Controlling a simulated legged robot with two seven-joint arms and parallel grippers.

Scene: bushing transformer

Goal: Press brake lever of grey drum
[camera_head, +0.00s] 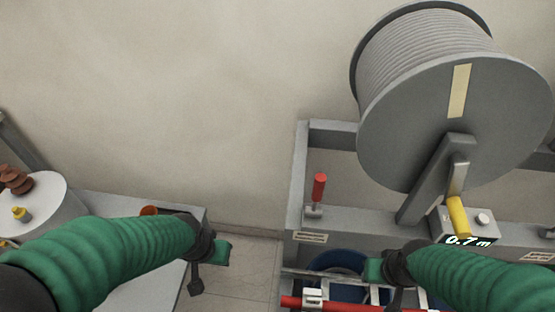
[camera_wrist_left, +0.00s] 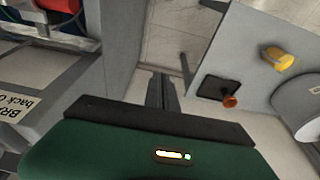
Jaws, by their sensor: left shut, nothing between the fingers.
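The grey drum (camera_head: 445,120), wound with grey cable, is mounted on a grey frame at the upper right of the head view. A red-handled lever (camera_head: 319,187) stands upright on the frame, left of the drum, above a small label plate (camera_head: 310,237). A partly cut-off label (camera_wrist_left: 14,110) starting with "BR" shows at the left of the left wrist view. My left gripper (camera_wrist_left: 162,92) is shut and empty, apart from the lever and well to its left in the head view. My right arm's end (camera_head: 382,270) is below and right of the lever; its fingers are not clear.
A yellow handle (camera_head: 458,216) hangs in front of the drum above a box reading 0.7 m. A red bar (camera_head: 345,304) and blue drum (camera_head: 335,262) lie low near my right arm. A grey table (camera_wrist_left: 245,60) stands at the left. Floor shows between table and frame.

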